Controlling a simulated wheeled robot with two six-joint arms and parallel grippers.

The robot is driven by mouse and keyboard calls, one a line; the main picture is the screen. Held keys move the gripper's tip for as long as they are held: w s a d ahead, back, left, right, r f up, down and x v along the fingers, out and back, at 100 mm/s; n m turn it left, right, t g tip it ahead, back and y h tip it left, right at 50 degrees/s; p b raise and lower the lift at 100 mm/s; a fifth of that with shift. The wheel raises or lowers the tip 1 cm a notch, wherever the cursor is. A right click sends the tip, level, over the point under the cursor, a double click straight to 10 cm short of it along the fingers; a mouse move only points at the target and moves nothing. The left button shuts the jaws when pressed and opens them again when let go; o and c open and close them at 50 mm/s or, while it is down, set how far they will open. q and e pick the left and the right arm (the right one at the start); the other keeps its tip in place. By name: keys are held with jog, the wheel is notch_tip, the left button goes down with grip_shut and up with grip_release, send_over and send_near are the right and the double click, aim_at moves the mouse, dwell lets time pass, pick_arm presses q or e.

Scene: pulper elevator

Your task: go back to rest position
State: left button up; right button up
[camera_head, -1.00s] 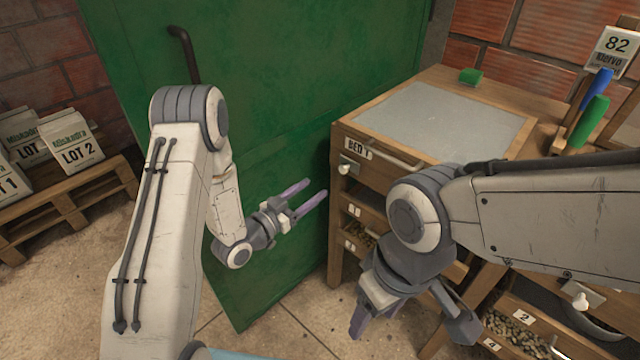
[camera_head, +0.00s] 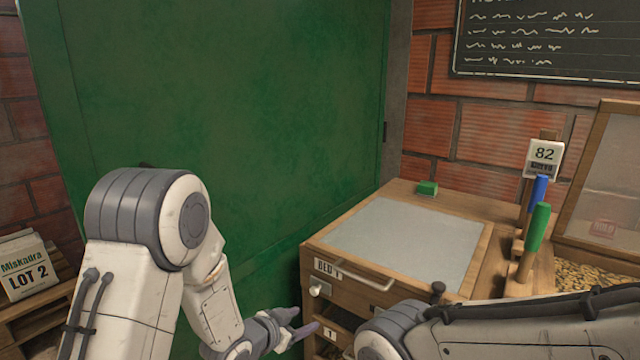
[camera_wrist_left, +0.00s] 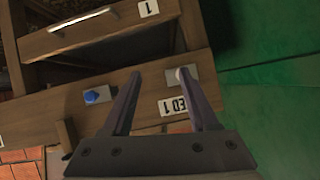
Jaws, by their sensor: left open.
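My left gripper (camera_head: 300,324) is open and empty in the head view, low in front of the green door and just left of the wooden cabinet. In the left wrist view its two fingers (camera_wrist_left: 163,102) stand apart with nothing between them. The cabinet's front, with the "BED 1" label (camera_wrist_left: 174,105), shows behind the fingers. My right arm (camera_head: 480,330) comes in from the lower right, in front of the cabinet. Its gripper is below the picture and hidden.
The wooden cabinet (camera_head: 405,287) has a grey top, a pale handle and a white knob. A green door (camera_head: 230,100) fills the left.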

pick_arm(q)
jog(key=s+r+g+y, duration=0.2)
jog(key=s+r+g, duration=0.1)
jog(key=s, duration=0.8)
jog(key=s+r+n+g+y, duration=0.1)
jog(key=s+r+g+y, duration=0.2)
jog(key=s, duration=0.8)
jog(key=s+r+g+y, duration=0.1)
jog(key=s+r+g, duration=0.25)
jog(key=s, duration=0.75)
notch_tip(320, 180, up, 15)
jog(key=p, duration=1.6)
jog(key=shift+w+r, duration=0.2)
jog(key=shift+w, duration=0.25)
pick_arm(e)
notch_tip(320, 180, up, 16)
jog(key=shift+r, duration=0.25)
pick_arm(q)
jog(key=shift+g, duration=0.25)
